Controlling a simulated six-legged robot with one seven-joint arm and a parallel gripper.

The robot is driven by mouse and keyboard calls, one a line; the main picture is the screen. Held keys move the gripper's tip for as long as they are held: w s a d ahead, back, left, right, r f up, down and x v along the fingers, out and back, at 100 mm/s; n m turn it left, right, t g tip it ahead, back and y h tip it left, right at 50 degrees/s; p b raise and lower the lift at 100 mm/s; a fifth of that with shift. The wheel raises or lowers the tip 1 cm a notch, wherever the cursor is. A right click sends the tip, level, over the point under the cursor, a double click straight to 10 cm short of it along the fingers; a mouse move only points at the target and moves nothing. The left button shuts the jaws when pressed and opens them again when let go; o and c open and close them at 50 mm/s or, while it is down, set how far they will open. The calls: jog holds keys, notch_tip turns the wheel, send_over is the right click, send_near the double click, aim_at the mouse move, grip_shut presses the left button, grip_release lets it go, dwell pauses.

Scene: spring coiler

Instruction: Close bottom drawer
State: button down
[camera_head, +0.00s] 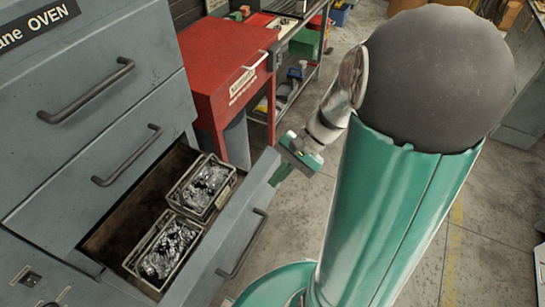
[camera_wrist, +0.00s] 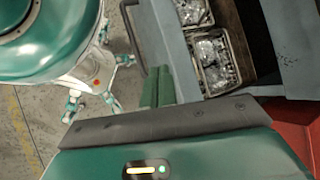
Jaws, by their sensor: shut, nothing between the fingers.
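The bottom drawer (camera_head: 225,222) of the grey cabinet is pulled out, with its grey front panel and dark bar handle (camera_head: 245,246) facing right. Inside it are two bins, a far one (camera_head: 221,199) and a near one (camera_head: 137,254), holding shiny metal parts. My gripper (camera_head: 281,174) is shut and empty at the far end of the drawer front, on its outer side. In the wrist view, the green fingers (camera_wrist: 158,86) lie together close beside the drawer front (camera_wrist: 176,50), left of it. The drawer handle (camera_wrist: 134,27) is further up. I cannot tell whether the fingers touch the panel.
Two closed drawers with bar handles, an upper one (camera_head: 86,92) and a lower one (camera_head: 128,157), are above the open drawer. A red cabinet (camera_head: 222,75) stands just behind it.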

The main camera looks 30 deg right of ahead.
jog(key=s+d+f+m+t+y, duration=0.1)
jog(key=d+f+m+t+y, duration=0.1)
jog(key=d+f+m+t, duration=1.55)
jog(key=w+a+f+g, duration=0.2)
jog(key=w+a+g, duration=0.1)
jog(key=w+a, duration=0.6)
jog(key=shift+w+f, duration=0.2)
jog(key=shift+w, duration=0.7)
jog(key=shift+a+m, duration=0.15)
jog(key=shift+m, duration=0.1)
jog(key=x, duration=3.2)
jog(key=shift+w+r, duration=0.15)
jog(key=shift+w, duration=0.25)
